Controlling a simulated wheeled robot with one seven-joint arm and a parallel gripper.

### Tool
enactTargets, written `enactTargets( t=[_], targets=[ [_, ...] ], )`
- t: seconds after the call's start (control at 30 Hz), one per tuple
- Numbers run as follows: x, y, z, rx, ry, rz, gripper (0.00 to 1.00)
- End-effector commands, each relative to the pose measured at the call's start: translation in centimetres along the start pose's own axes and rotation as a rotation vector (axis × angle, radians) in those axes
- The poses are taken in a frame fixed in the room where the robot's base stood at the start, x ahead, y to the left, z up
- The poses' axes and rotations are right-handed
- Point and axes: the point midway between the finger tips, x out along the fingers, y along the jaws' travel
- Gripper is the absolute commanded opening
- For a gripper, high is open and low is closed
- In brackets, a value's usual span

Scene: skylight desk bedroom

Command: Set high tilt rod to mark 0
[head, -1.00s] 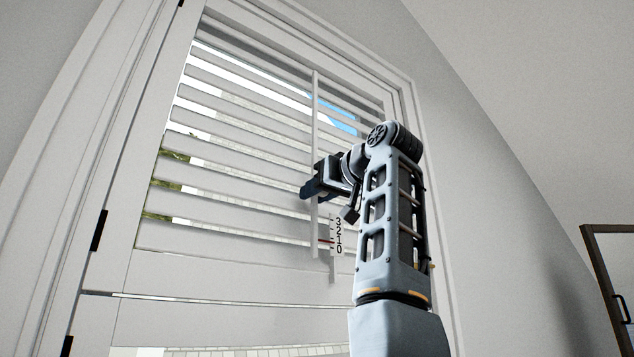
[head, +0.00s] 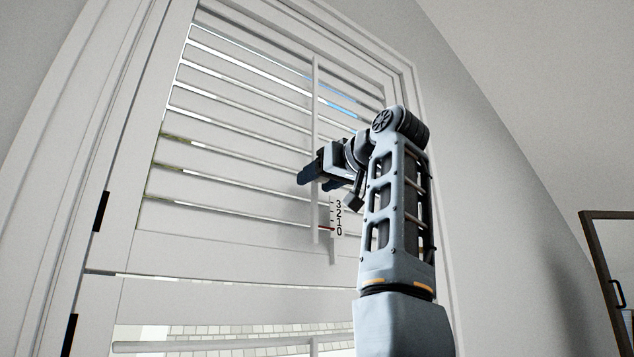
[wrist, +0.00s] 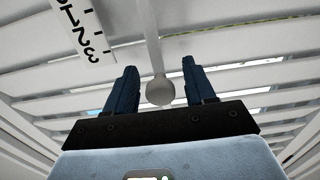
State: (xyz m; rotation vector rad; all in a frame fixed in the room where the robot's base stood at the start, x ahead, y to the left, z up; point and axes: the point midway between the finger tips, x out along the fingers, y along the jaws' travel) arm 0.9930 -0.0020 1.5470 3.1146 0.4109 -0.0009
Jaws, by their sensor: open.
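The high tilt rod (head: 315,110) is a thin white upright bar in front of the upper louvers. A white scale (head: 339,218) marked 3, 2, 1, 0 from top to bottom stands beside its lower end. A small red pointer (head: 326,228) sits between 1 and 0, close to 0. My gripper (head: 317,180) is at the rod, just above the scale. In the wrist view my gripper (wrist: 160,68) is open, with the rod (wrist: 150,25) and its round knob (wrist: 160,91) between the fingers, with gaps on both sides. The scale also shows there (wrist: 84,28).
The upper louvers (head: 225,125) are nearly closed, with thin light gaps. A frame rail (head: 215,292) runs below them, with lower louvers (head: 210,342) under it. Bare wall (head: 490,190) and a dark-framed item (head: 600,265) are at the right.

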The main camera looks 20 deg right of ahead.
Motion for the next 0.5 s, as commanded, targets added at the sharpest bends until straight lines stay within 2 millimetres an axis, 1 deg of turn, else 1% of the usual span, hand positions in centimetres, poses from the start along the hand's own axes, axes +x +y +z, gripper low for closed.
enactTargets(
  t=[0.2,0.3,0.4,0.5],
  targets=[
    [-3.6,0.1,0.1,-0.001,0.002,0.002,0.54],
    [-5.1,0.1,0.2,-0.001,0.001,0.002,0.54],
    [-6.1,0.0,0.2,0.000,0.000,0.001,0.54],
    [-6.7,0.0,0.2,0.000,-0.002,0.000,0.54]
  ],
)
